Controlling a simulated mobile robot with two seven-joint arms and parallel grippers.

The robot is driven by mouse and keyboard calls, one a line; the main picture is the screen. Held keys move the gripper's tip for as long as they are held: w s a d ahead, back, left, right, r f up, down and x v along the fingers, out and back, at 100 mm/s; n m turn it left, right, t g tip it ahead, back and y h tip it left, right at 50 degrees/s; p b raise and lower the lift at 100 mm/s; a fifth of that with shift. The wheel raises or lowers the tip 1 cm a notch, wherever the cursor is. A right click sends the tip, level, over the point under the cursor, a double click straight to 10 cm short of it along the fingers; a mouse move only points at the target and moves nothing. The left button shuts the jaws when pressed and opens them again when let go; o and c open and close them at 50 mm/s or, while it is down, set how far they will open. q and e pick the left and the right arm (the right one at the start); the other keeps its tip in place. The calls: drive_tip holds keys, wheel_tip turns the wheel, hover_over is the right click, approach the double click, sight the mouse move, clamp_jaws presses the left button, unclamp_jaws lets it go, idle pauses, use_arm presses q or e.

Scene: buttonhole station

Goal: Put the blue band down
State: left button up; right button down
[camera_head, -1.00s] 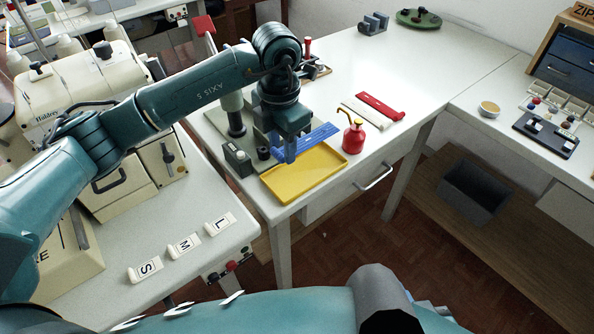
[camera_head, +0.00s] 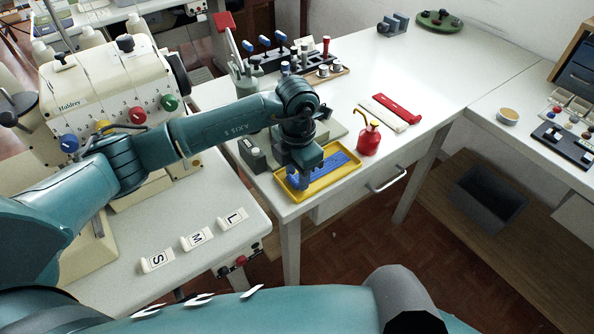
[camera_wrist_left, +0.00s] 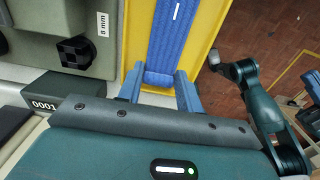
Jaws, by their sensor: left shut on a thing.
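The blue band (camera_head: 333,166) is long and flat, and lies within the outline of the yellow tray (camera_head: 331,184). My left gripper (camera_head: 299,181) is shut on the band's near left end, low at the tray's left part. In the left wrist view the band (camera_wrist_left: 180,38) runs away from the fingers (camera_wrist_left: 160,88) along the tray (camera_wrist_left: 214,14). I cannot tell whether its underside touches the tray floor. No fingers of my right gripper can be made out.
A red oil can (camera_head: 368,138) stands just right of the tray. A white strip (camera_head: 384,115) and a red strip (camera_head: 398,107) lie behind it. A grey device (camera_head: 254,158) stands close on the tray's left. The table's front edge is near the tray.

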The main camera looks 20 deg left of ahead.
use_arm(q)
drive_tip(key=o, duration=1)
drive_tip(key=shift+r+p, duration=0.2)
drive_tip(key=shift+p, duration=0.1)
drive_tip(key=shift+r, duration=0.3)
wheel_tip(320, 180, up, 11)
drive_tip(key=shift+r+b, duration=0.15)
drive_tip(key=shift+b, duration=0.35)
